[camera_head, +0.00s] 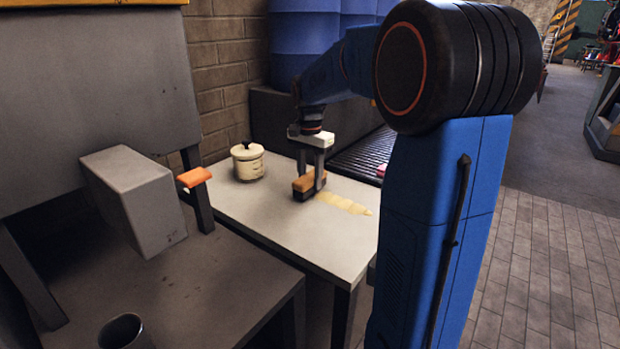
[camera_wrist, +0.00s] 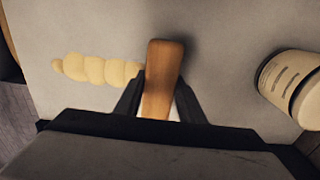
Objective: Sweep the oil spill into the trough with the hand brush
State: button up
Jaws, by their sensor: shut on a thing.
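The hand brush (camera_head: 302,185) has an orange-brown wooden back and dark bristles below. My gripper (camera_head: 320,180) is shut on it, and the bristles are at or just above the light table top. The brush's wooden back also shows between the fingers in the wrist view (camera_wrist: 165,65). The oil spill (camera_head: 343,203) is a pale yellow streak on the table, running right from the brush. In the wrist view the spill (camera_wrist: 95,69) lies left of the brush, reaching close to it. The trough cannot be made out for certain; a dark ribbed surface (camera_head: 362,160) lies beyond the table.
A cream lidded pot (camera_head: 248,163) stands on the table left of the brush and also shows in the wrist view (camera_wrist: 292,82). A grey box-shaped part (camera_head: 133,200) and a dark cup (camera_head: 125,331) are at the left. The table's near part (camera_head: 290,232) is clear.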

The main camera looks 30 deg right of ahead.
jog(key=shift+f, duration=0.55)
dwell(0.4)
jog(key=shift+s, duration=0.1)
jog(key=shift+s+d+r, duration=0.1)
jog(key=shift+s+d, duration=0.2)
jog(key=shift+s, duration=0.35)
jog(key=shift+s+d+r, duration=0.1)
jog(key=shift+s+d, duration=0.2)
jog(key=shift+s, duration=0.3)
jog(key=shift+s+d+f, duration=0.15)
jog(key=shift+s+d, duration=0.25)
jog(key=shift+s, duration=0.6)
jog(key=shift+s+d+f, duration=0.1)
jog(key=shift+s+d, duration=0.25)
jog(key=shift+s, duration=0.6)
jog(key=shift+s+d+f, duration=0.15)
jog(key=shift+s+d, duration=0.25)
jog(key=shift+s, duration=0.6)
